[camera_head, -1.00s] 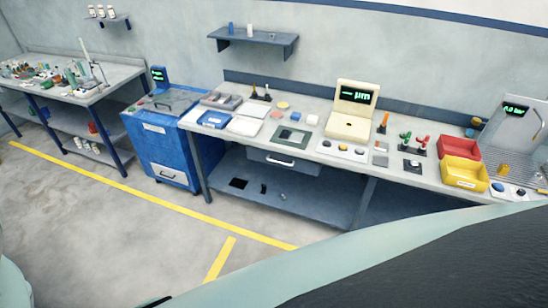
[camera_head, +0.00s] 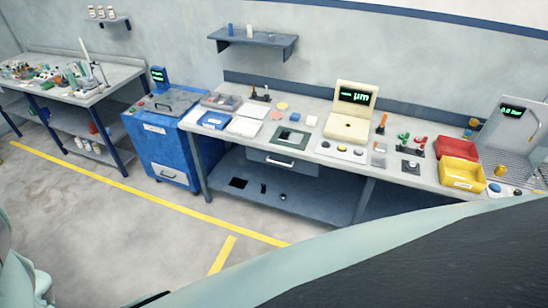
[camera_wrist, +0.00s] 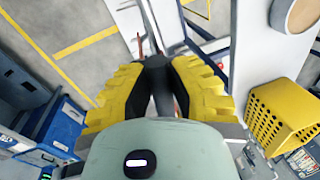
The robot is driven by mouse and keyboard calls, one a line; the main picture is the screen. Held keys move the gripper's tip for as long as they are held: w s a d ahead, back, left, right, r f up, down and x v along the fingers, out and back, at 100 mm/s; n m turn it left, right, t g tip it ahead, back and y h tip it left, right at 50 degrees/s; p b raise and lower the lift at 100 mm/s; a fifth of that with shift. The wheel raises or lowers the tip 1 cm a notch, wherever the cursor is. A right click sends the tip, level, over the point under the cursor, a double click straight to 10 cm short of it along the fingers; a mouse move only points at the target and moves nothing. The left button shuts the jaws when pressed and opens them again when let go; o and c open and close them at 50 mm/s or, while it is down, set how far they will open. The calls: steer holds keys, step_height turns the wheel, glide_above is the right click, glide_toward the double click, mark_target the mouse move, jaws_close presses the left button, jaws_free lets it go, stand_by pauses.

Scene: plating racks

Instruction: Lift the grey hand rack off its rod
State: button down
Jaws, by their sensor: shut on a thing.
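My gripper (camera_wrist: 162,90) fills the middle of the wrist view, with yellow ribbed fingers and black inner pads. The fingers are close together and shut on a narrow grey part, which I take to be the grey hand rack (camera_wrist: 168,22). Most of the rack is hidden by the fingers. Whether it still touches its rod cannot be told. In the head view neither the gripper nor the rack shows; only my pale and dark arm parts cover the lower right.
A yellow perforated basket (camera_wrist: 278,118) stands right of the gripper in the wrist view. A blue cabinet (camera_wrist: 58,128) is at lower left. In the head view a long workbench (camera_head: 230,128) carries red and yellow bins (camera_head: 462,174). Open floor (camera_head: 90,230) lies at left.

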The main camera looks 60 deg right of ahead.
steer(key=d+p, duration=0.2)
steer(key=d, duration=0.1)
steer(key=d+p, duration=0.1)
steer(key=shift+w+d+r, duration=0.15)
steer(key=shift+w+d, duration=0.05)
steer(key=shift+w, duration=0.1)
steer(key=shift+d, duration=0.1)
stand_by(0.4)
steer(key=d, duration=0.7)
steer(key=shift+w+d, duration=0.25)
steer(key=shift+d, duration=0.05)
steer(key=shift+w+d, duration=0.1)
